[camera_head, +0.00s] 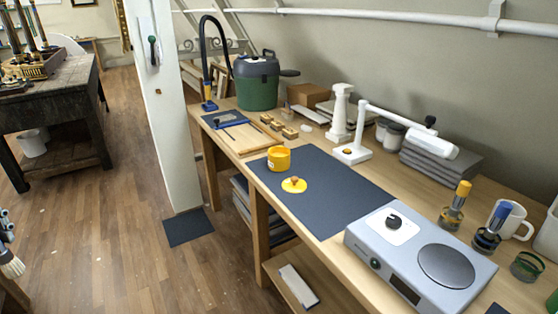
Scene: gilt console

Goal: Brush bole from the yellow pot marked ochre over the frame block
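A yellow pot (279,158) stands upright near the far left part of the dark mat (330,198) on the bench. It appears open; any marking on it is too small to read. A yellow lid (294,185) with an orange-brown knob lies on the mat in front of the pot, apart from it. A pale wooden board (245,146) lies left of the mat, with a thin dark stick on it, possibly a brush. Small wooden blocks (277,126) sit behind the board; I cannot tell which piece is the frame block. Neither gripper is in view.
A grey hotplate-like device (421,262) fills the bench's near right, with yellow- and blue-topped jars (455,207) and a white mug (514,220) beyond it. A white lamp (400,128) and a green pot (257,82) stand behind. Most of the mat is clear.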

